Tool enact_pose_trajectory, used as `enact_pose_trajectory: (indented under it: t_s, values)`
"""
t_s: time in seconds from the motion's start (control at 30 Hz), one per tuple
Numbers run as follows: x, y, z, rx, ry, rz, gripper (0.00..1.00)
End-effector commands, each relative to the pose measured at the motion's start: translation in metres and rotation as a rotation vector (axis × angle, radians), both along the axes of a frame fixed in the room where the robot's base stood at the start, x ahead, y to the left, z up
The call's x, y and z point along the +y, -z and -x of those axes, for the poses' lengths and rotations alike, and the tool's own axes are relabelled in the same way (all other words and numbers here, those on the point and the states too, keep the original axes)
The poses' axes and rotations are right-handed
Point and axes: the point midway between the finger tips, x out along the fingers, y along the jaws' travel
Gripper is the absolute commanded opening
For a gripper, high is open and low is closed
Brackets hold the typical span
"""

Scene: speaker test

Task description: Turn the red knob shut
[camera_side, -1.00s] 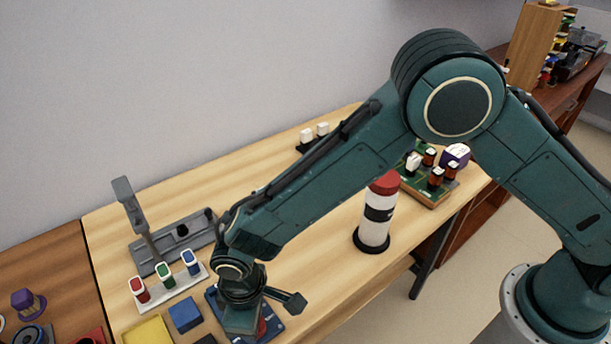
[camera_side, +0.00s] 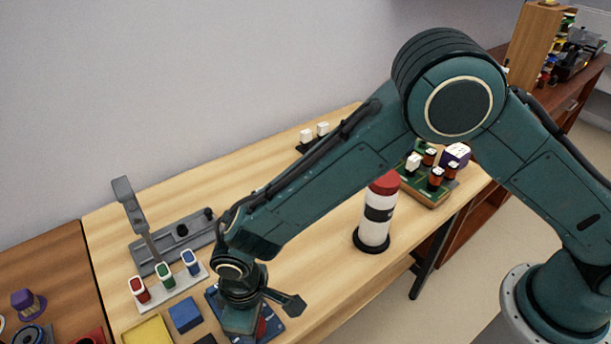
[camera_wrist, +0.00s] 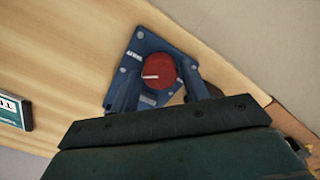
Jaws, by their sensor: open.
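The red knob (camera_wrist: 160,69) is round, with a white line on its face that points to the left edge of the wrist view. It sits on a blue plate (camera_wrist: 143,42) with light bolts and a small label. In the side view, a sliver of the red knob (camera_side: 261,328) and part of the blue plate (camera_side: 274,321) show beside my gripper, which hides the rest. In the wrist view my gripper (camera_wrist: 159,75) is open, with one finger on each side of the knob. I cannot tell whether the fingers touch it.
A blue block (camera_side: 185,314) and a yellow tray (camera_side: 148,332) lie left of the plate. A white rack (camera_side: 172,304) with red, green and blue pieces and a grey lever fixture (camera_side: 150,253) stand behind. A red-topped white cylinder (camera_side: 375,228) stands right, near the table edge.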

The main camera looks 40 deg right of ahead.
Motion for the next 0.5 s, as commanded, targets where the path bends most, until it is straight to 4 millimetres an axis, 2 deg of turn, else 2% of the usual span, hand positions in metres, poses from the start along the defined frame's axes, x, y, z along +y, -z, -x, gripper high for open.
enact_pose_trajectory:
  t_s: [0.27, 0.5]
  values:
    - [0.001, -0.017, 0.0, -0.002, 0.0, -0.002, 0.46]
    - [0.001, -0.051, -0.001, -0.003, 0.0, -0.003, 0.46]
